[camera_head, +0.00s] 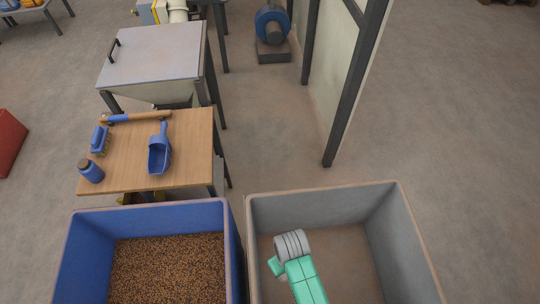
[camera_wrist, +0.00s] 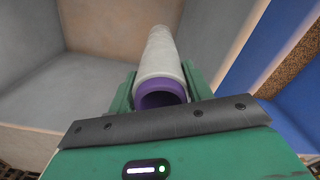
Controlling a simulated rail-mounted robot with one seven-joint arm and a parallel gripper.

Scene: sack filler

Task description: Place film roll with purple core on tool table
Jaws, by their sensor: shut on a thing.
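The film roll (camera_wrist: 163,58) is pale white with a purple core (camera_wrist: 160,95). In the wrist view it sits between the two green fingers of my gripper (camera_wrist: 159,85), which is shut on it near the purple-core end. Its far end points away from the gripper. In the head view my gripper is down inside the grey bin, mostly hidden behind my wrist, and I cannot make out the roll there. The tool table (camera_head: 190,178) has a wooden top and stands up and left of the grey bin, apart from my gripper.
A blue bin (camera_head: 150,215) of brown pellets adjoins the grey bin (camera_head: 320,196).

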